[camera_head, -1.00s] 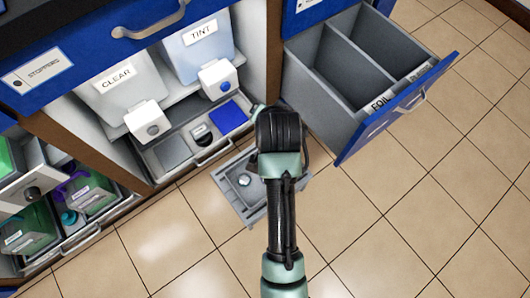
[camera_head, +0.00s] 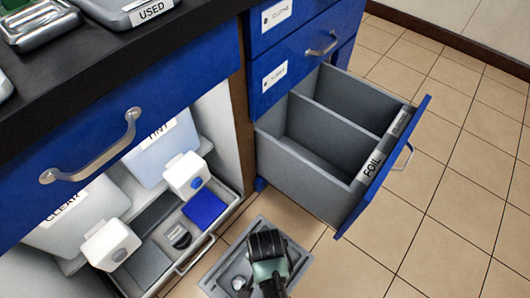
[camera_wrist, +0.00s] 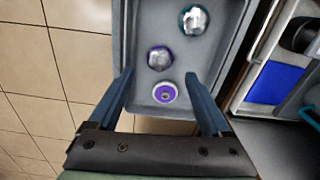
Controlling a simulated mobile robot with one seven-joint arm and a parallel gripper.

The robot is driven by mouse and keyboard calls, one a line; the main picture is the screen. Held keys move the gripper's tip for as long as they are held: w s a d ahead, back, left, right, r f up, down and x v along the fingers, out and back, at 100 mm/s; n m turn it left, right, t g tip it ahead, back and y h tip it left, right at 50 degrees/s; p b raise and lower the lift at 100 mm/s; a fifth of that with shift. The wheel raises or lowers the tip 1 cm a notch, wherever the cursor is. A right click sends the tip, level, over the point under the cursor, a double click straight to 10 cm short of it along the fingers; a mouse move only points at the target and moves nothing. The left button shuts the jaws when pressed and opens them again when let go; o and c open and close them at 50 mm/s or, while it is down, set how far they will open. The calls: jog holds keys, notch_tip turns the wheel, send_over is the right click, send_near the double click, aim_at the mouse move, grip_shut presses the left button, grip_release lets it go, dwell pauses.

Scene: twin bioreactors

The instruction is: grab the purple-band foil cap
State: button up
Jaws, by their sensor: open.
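In the wrist view, three small round pieces lie in a grey tray (camera_wrist: 146,20). A crinkled silver foil cap with a dark purplish band (camera_wrist: 159,57) sits in the middle. A foil cap with a teal band (camera_wrist: 193,19) lies farther up. A purple disc with a pale ring (camera_wrist: 165,92) lies nearest, between my fingers. My gripper (camera_wrist: 159,75) is open, its fingers apart over the tray's near end, with nothing held. In the head view, my gripper (camera_head: 268,262) covers much of the tray (camera_head: 222,272), hiding most of its contents.
An open grey drawer labelled FOIL (camera_head: 310,165) juts out to the right of the tray. Left of it, a cabinet holds CLEAR and TINT dispensers above a pull-out tray with a blue pad (camera_head: 204,208). Tiled floor is clear at right.

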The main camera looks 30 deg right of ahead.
jog(key=shift+s+a+f+b, duration=0.1)
jog(key=shift+a+f+b, duration=0.05)
jog(key=shift+f+b, duration=1.2)
jog(key=shift+s+a+f+b, duration=0.1)
jog(key=shift+f+b, duration=0.85)
jog(key=shift+f, duration=0.65)
jog(key=shift+r, duration=0.1)
jog(key=shift+c, duration=0.4)
grip_shut()
